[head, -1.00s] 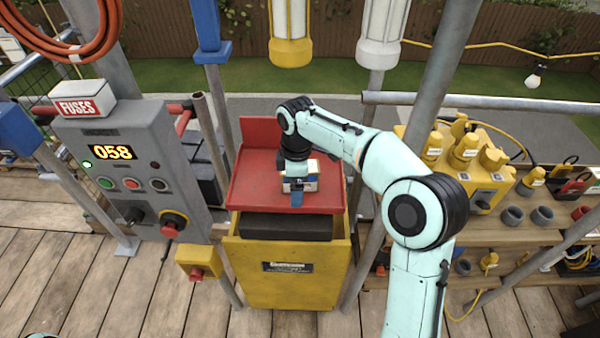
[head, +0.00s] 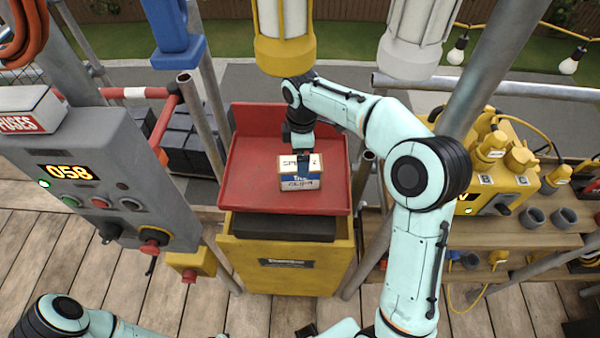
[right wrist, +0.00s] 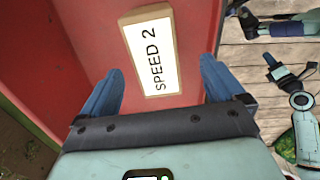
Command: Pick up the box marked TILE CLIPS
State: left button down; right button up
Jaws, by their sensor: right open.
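The box (head: 300,183) is small, with a pale top and a blue and white front. Its front lettering is blurred but looks like TILE CLIPS. It stands on the red tray (head: 245,195). In the right wrist view the box's top (right wrist: 153,52) reads SPEED 2 in a tan frame. My right gripper (head: 303,155) is over the box. In the right wrist view its two blue fingers are apart, one to each side of the box top, with gaps showing. My left arm shows at the bottom left of the head view; its gripper cannot be made out clearly.
The red tray has raised sides and sits on a yellow stand (head: 290,275). A grey control panel (head: 100,180) reading 058 stands left, with a FUSES box (head: 30,110) on it. Scaffold poles flank the tray. Shelves with yellow units (head: 495,175) are at right.

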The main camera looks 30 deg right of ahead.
aim_at(289, 181)
jog(key=f, duration=0.7)
jog(key=shift+w+f, duration=0.2)
jog(key=shift+w, duration=0.2)
jog(key=c, duration=1.2)
jog(key=shift+r, duration=0.1)
jog(key=c, duration=0.4)
jog(key=shift+r, duration=0.1)
